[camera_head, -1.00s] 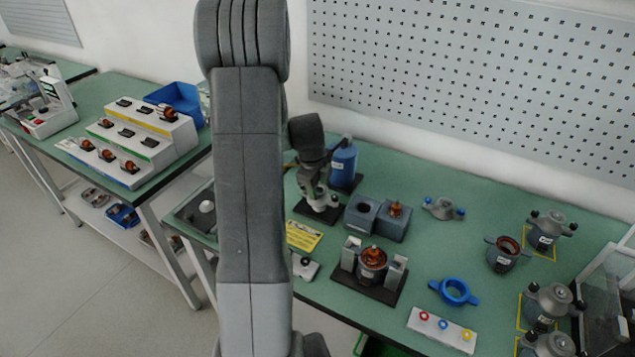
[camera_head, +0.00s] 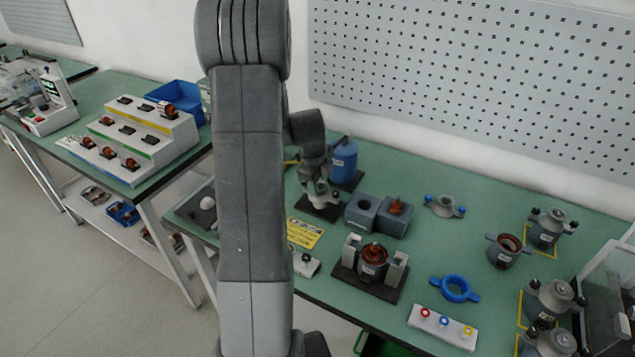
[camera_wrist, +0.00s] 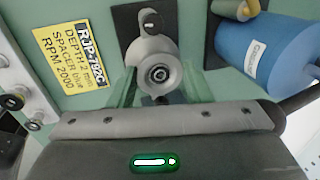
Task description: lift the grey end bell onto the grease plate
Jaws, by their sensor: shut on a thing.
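My gripper (camera_wrist: 155,90) is shut on a grey round part with a central bore, which appears to be the grey end bell (camera_wrist: 167,58). The wrist view looks straight onto its bore. A dark plate (camera_wrist: 127,20), which looks like the grease plate, lies behind and below it. In the head view the plate (camera_head: 306,210) shows under my gripper (camera_head: 319,188). I cannot tell whether the part touches the plate.
A blue bottle (camera_head: 344,160) stands close behind my gripper; it is at the right in the wrist view (camera_wrist: 262,58). A yellow card (camera_head: 305,233) lies in front. Grey blocks (camera_head: 391,225) and a stator fixture (camera_head: 372,262) stand to the right.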

